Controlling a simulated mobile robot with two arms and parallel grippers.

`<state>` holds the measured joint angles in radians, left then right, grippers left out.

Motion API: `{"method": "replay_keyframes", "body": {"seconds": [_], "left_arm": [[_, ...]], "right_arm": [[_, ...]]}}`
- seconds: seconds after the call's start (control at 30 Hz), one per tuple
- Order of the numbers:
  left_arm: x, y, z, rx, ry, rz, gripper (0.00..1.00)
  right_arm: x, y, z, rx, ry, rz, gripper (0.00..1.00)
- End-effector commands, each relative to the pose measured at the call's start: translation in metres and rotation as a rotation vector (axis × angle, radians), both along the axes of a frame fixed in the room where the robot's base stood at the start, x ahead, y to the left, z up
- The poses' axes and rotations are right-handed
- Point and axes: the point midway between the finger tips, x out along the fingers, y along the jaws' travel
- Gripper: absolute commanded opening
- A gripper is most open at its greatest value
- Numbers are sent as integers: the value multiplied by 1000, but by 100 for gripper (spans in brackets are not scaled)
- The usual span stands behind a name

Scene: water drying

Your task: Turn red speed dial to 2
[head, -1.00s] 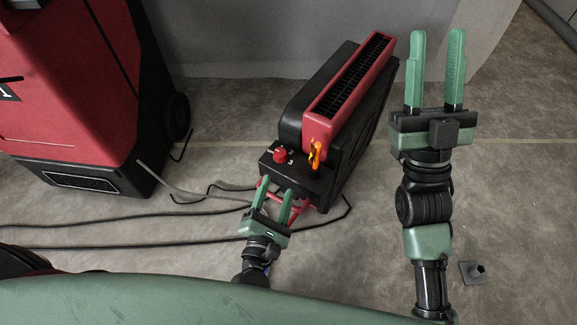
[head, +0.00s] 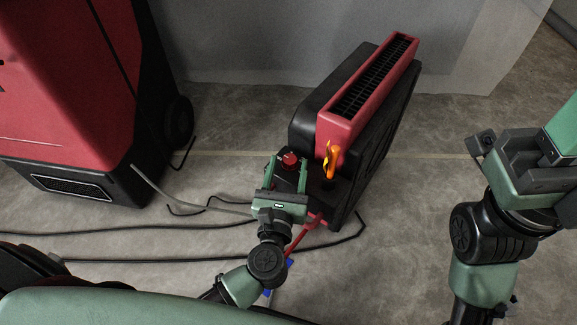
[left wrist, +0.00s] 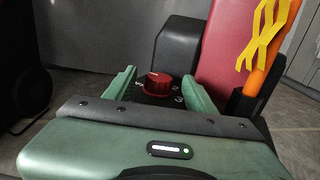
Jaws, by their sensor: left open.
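The red speed dial (head: 290,160) sits on the black control panel of a red and black machine (head: 330,125). In the left wrist view the dial (left wrist: 157,83) shows a white pointer line, with a white number partly visible to its right. My left gripper (head: 286,165) is open, with its green fingers on either side of the dial; in the left wrist view its fingertips (left wrist: 160,80) show gaps to the dial. My right gripper (head: 560,150) is at the right edge, and its fingers run out of the picture.
An orange and yellow item (head: 330,160) stands on the panel right of the dial, close to my left gripper. A large red machine (head: 80,90) stands at the left. Black cables (head: 130,230) lie on the floor.

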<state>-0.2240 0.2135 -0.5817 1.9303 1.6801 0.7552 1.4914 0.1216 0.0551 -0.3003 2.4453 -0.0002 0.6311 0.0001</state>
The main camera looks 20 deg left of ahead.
Motion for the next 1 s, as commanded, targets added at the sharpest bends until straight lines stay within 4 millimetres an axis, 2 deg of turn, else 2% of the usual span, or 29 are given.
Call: {"method": "replay_keyframes", "body": {"seconds": [0.1, 0.37, 0.57, 1.0], "left_arm": [[7, 1, 0, 0, -1, 0, 55], [8, 1, 0, 1, 0, 0, 55], [8, 1, 0, 1, 0, 0, 0], [7, 4, 1, 5, 1, -84, 0]], "right_arm": [[-1, 0, 1, 0, -5, -1, 38], [0, 0, 2, -1, -6, -1, 38], [-1, 0, 2, -1, -6, -1, 38], [-1, 0, 3, 1, -8, 1, 38]]}}
